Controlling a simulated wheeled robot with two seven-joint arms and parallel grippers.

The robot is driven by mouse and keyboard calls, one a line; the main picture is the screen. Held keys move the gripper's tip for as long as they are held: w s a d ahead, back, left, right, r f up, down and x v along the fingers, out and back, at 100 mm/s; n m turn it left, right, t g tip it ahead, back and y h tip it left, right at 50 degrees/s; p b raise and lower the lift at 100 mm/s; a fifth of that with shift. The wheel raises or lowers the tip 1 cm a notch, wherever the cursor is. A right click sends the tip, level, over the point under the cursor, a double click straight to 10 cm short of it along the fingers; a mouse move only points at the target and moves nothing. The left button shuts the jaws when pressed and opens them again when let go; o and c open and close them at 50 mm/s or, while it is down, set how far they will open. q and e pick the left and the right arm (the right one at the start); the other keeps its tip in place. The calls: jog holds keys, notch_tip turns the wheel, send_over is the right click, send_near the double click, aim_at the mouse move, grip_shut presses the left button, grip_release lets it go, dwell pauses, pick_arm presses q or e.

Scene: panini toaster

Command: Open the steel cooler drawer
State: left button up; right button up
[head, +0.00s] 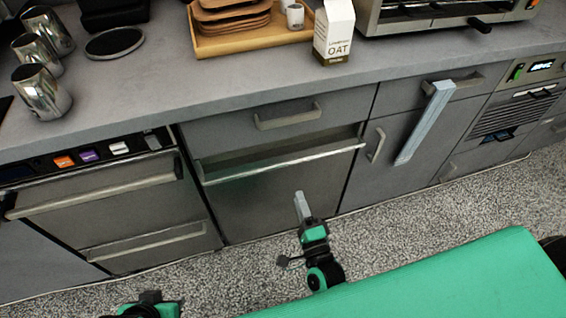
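The steel-fronted drawer (275,200) is in the middle of the counter front in the head view, with a long bar handle (285,165) across its top. A dark band shows above the handle; I cannot tell whether the drawer stands slightly open. My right gripper (299,205) is in front of the drawer's lower part, below the handle and apart from it. Its pale fingers look close together and hold nothing visible; their gap cannot be made out. Only a green and black part of my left arm shows at the bottom edge, with no fingers visible.
A steel appliance (105,205) with coloured buttons is at left. The counter holds steel cups (41,92), a wooden tray (250,45), an oat carton (334,32) and a toaster (440,12). Speckled floor (225,280) is clear.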

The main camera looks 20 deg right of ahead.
aim_at(287, 163)
jog(key=w, duration=0.4)
jog(key=w+r, duration=0.1)
jog(key=w, duration=0.3)
jog(key=w+r, duration=0.1)
jog(key=w, duration=0.3)
jog(key=shift+a+r, duration=0.15)
jog(key=shift+a, duration=0.05)
jog(key=shift+c, duration=0.2)
grip_shut()
